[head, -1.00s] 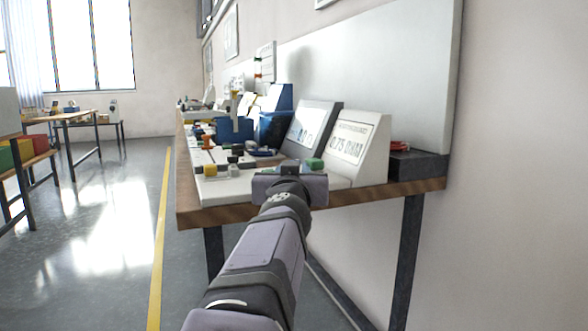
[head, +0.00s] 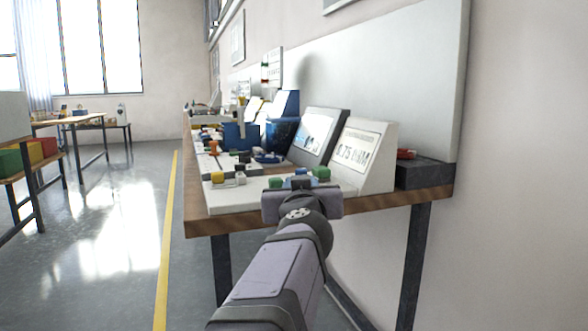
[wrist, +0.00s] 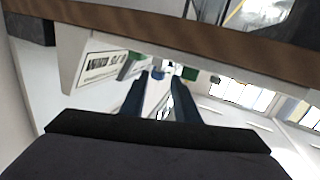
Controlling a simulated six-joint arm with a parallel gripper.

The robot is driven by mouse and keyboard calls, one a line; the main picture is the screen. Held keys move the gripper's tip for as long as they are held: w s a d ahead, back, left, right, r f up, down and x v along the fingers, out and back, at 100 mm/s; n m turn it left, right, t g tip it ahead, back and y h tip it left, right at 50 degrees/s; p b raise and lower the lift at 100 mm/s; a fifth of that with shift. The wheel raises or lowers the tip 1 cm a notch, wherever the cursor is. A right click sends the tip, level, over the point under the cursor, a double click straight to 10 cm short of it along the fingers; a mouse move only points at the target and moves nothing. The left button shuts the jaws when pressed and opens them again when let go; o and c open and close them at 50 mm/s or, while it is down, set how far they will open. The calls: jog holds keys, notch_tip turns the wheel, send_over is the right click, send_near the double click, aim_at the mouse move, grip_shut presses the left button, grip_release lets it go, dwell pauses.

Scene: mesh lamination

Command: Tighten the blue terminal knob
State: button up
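My gripper (head: 300,183) is at the near end of the bench, over the front of a white panel (head: 238,202). In the wrist view, its two dark blue fingers (wrist: 160,80) stand apart with a light gap between them. A small blue shape, apparently the blue knob (wrist: 158,74), shows between the fingertips; I cannot tell whether either finger touches it. In the head view, my gripper largely hides this spot. A green knob (head: 321,172) is just right of my gripper, another green one (head: 276,182) just left. A yellow knob (head: 217,177) is farther left.
A sloped white display (head: 362,155) reading about 0.75 stands close on the right, with a grey-framed screen (head: 315,137) behind it. A dark box (head: 424,172) is at the bench's right end. Blue bins (head: 281,125) stand farther back. The wooden bench edge (head: 240,218) runs beneath my gripper.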

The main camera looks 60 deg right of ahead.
notch_tip(320, 180, up, 4)
jog(key=s+a+n+t+y+p, duration=0.2)
jog(key=s+n+t+y+p, duration=0.1)
jog(key=n+t+y+p, duration=0.25)
jog(key=t+p, duration=0.2)
jog(key=p, duration=0.2)
send_near(298, 169)
jog(key=d, duration=0.2)
jog(key=shift+w+a+f+y, duration=0.1)
jog(key=shift+w+y, duration=0.25)
jog(key=shift+w, duration=0.05)
jog(key=shift+w, duration=0.1)
jog(key=x, duration=1.1)
jog(key=shift+w+d+p, duration=0.2)
jog(key=shift+w+p, duration=0.1)
jog(key=shift+w, duration=0.05)
grip_shut()
